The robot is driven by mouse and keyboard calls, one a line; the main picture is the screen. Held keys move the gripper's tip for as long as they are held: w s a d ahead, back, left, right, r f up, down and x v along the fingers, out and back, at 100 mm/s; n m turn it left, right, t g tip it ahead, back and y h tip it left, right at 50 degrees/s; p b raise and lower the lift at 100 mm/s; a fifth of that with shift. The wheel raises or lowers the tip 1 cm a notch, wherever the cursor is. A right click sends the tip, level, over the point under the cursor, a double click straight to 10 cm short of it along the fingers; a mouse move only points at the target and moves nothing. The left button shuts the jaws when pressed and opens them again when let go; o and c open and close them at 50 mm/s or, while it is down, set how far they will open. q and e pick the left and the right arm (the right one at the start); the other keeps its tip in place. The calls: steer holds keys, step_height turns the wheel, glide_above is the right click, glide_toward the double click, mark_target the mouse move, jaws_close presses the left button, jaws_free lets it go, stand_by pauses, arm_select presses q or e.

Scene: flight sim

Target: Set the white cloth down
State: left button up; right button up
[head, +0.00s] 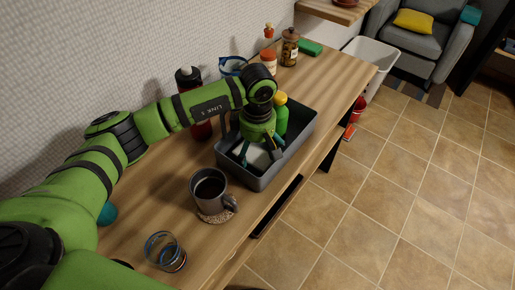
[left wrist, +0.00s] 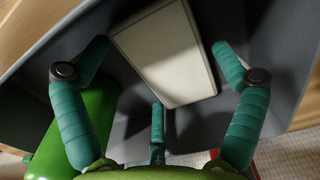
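The white cloth (left wrist: 165,55) looks like a flat, pale block with rounded edges. It is inside the grey bin (head: 303,135), tilted in the left wrist view. A pale part of it shows in the head view (head: 257,158) beneath my left gripper. My left gripper (head: 259,150) points down into the bin. In the left wrist view its teal fingers (left wrist: 160,75) are spread wide, with the cloth between and beyond the tips. Whether a fingertip touches the cloth is hard to tell. My right gripper is in neither view.
A green bottle with a yellow cap (head: 281,115) stands in the bin close to my gripper. A dark mug (head: 207,187) on a coaster and a glass (head: 165,252) stand in front. A dark red bottle (head: 200,130) and jars (head: 289,48) line the wall side.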

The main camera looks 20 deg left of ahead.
mark_target(258, 151)
arm_select(q)
steer(key=shift+r, duration=0.1)
steer(key=shift+r, duration=0.2)
step_height(258, 151, up, 12)
steer(key=b, duration=0.1)
steer(key=shift+b, duration=0.4)
steer(key=shift+f, duration=0.15)
